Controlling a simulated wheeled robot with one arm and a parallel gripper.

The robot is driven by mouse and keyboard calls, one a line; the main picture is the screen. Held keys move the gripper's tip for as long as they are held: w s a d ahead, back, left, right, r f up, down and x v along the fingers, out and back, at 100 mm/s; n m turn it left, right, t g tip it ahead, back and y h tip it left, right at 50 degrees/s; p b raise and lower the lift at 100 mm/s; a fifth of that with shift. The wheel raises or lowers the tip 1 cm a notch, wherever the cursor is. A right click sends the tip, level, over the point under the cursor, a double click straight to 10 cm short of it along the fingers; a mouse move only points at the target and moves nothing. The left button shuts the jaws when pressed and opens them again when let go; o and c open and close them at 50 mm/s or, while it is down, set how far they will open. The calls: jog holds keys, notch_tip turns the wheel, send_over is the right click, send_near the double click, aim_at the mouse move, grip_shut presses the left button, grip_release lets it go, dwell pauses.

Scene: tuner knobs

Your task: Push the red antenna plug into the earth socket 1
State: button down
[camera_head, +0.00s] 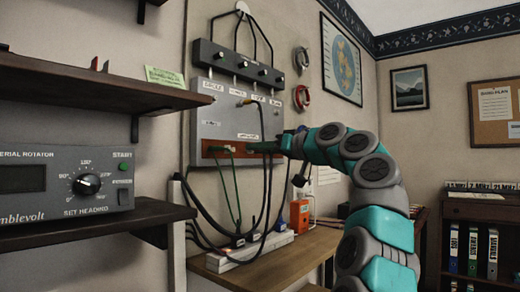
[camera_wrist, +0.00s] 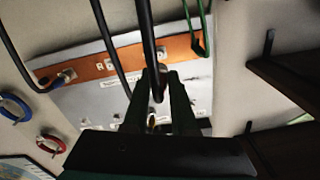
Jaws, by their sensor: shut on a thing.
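My gripper (camera_wrist: 162,78) is shut on a dark, slim plug with a reddish tint (camera_wrist: 159,90), seen between the fingers in the wrist view; I take it as the red antenna plug. A black cable runs from it. Its tip is hidden. In the head view my gripper (camera_head: 258,147) is in front of the right part of the copper earth strip (camera_head: 222,152) on the grey panel. The strip also shows in the wrist view (camera_wrist: 130,58), with a pale square socket (camera_wrist: 111,65) and another plug (camera_wrist: 66,75) in it. I cannot read which socket is number 1.
The grey panel (camera_head: 212,115) holds a yellowish plug (camera_head: 244,102) with a black cable. Green cables (camera_head: 228,185) hang from the strip. Below is a wooden desk (camera_head: 285,255) with a power strip and an orange device (camera_head: 299,214). Shelves (camera_head: 90,85) stand left.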

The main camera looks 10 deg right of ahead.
aim_at(230, 149)
jog(key=shift+p+x, duration=1.25)
jog(key=shift+x, duration=1.6)
jog(key=shift+p+x, duration=0.45)
jog(key=shift+x, duration=0.4)
jog(key=c, duration=0.6)
grip_release()
jog(key=shift+c, duration=0.2)
jog(key=shift+b+v, duration=1.4)
jog(key=shift+v, duration=2.5)
